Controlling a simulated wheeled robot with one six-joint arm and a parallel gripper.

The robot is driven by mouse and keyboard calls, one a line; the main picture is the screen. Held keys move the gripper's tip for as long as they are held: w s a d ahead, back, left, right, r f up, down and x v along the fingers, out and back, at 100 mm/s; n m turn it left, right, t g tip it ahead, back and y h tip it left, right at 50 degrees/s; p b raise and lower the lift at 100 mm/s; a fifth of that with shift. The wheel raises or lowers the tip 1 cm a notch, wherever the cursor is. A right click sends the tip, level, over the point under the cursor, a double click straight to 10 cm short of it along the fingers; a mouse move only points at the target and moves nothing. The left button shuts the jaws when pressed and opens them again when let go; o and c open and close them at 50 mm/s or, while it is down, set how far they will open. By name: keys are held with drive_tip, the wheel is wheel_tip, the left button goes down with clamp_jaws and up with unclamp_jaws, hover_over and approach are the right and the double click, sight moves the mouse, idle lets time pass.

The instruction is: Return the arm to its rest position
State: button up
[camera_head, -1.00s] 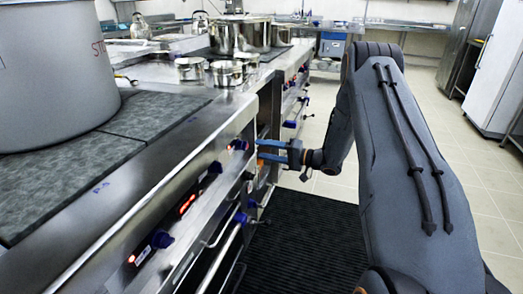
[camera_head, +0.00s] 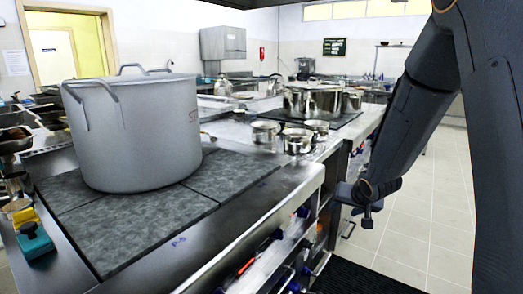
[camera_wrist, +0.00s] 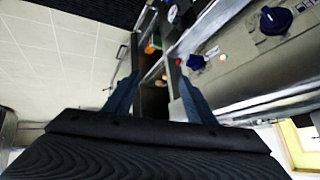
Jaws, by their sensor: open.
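My gripper (camera_wrist: 159,78) is open and empty in the wrist view, with its two blue fingers apart. Beyond the fingers lie the stove's front with its knobs and a tiled floor. In the head view my arm comes down on the right side, and the wrist end of it is low beside the stove's front edge. The fingers are not clear in that view. The arm is bent, with its upper part passing out of the top of the picture.
A large grey stockpot (camera_head: 135,135) stands on the dark cooktop (camera_head: 150,231) at left. Small steel pots (camera_head: 298,141) and a big steel pot (camera_head: 313,101) stand farther back. A blue-and-yellow item (camera_head: 33,241) is at lower left. The tiled floor (camera_head: 425,225) at right is clear.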

drive_tip(key=s+a+r+n+g+p, duration=0.1)
drive_tip(key=s+a+r+g, duration=0.1)
drive_tip(key=s, duration=0.9)
drive_tip(key=s+a+r+n+g+p, duration=0.1)
drive_tip(key=s+a+r+g, duration=0.1)
drive_tip(key=s, duration=0.9)
drive_tip(key=s+a+r+n+g+p, duration=0.1)
drive_tip(key=s+a+g, duration=0.3)
drive_tip(key=s, duration=0.7)
drive_tip(key=shift+s+r+p, duration=0.35)
drive_tip(key=shift+r+p, duration=0.05)
drive_tip(key=shift+r, duration=0.1)
